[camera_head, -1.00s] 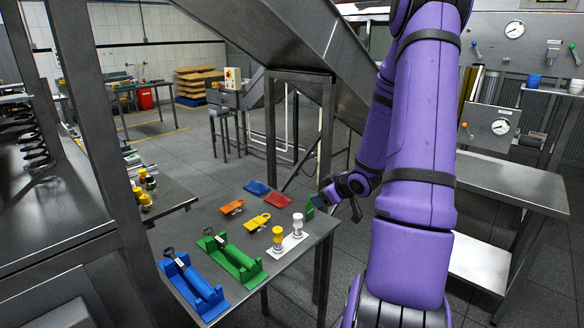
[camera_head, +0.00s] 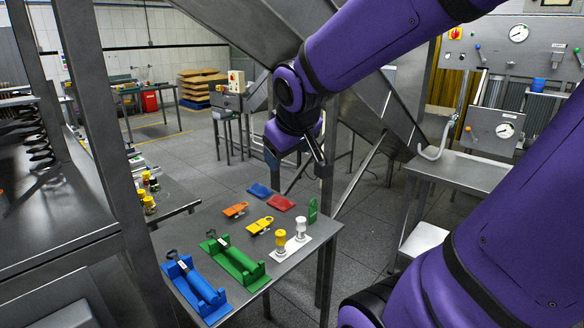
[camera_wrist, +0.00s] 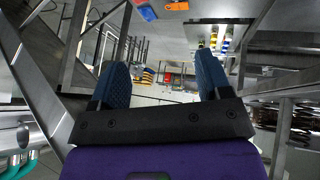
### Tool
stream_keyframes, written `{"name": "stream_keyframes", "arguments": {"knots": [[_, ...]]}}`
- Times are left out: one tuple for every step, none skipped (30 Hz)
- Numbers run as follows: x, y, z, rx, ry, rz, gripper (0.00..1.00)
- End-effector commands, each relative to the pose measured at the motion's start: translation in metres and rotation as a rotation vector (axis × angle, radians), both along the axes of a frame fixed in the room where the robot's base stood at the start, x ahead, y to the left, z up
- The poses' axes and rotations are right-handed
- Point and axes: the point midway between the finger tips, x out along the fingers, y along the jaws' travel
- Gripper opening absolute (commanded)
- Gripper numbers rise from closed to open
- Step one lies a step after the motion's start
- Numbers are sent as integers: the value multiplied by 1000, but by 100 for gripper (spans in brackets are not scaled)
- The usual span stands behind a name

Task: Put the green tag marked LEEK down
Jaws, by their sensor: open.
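The green tag (camera_head: 312,210) stands upright at the right edge of the metal table (camera_head: 215,226), behind a white strip with two small posts. Its lettering is too small to read. My gripper (camera_head: 297,163) is above and behind the table's far edge, up and to the left of the green tag and clear of it. In the wrist view the two blue fingers (camera_wrist: 160,68) are wide apart with nothing between them. The green tag does not show in the wrist view.
The white strip (camera_head: 284,253) carries a yellow and a white post. Blue (camera_head: 195,289) and green (camera_head: 233,263) holders fill the near side.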

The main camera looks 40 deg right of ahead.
Motion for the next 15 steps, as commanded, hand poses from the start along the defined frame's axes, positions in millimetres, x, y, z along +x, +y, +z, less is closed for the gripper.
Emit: {"name": "stream_keyframes", "arguments": {"knots": [[-14, 16, 8, 27, -2, 9, 71], [-23, 25, 11, 48, 4, 11, 71], [-34, 35, 15, 76, 11, 16, 71], [-43, 43, 18, 96, 16, 20, 71], [-52, 50, 20, 118, 22, 26, 71], [-63, 58, 22, 144, 32, 33, 71], [-70, 64, 24, 162, 38, 39, 71], [-77, 69, 25, 180, 45, 45, 71], [-86, 75, 26, 201, 53, 53, 71], [-91, 79, 27, 216, 60, 58, 71], [-96, 82, 27, 226, 66, 63, 71], [-102, 85, 28, 240, 72, 69, 71], [-105, 87, 28, 248, 76, 72, 71], [-107, 88, 28, 254, 79, 75, 71], [-109, 90, 28, 259, 82, 77, 71]]}}
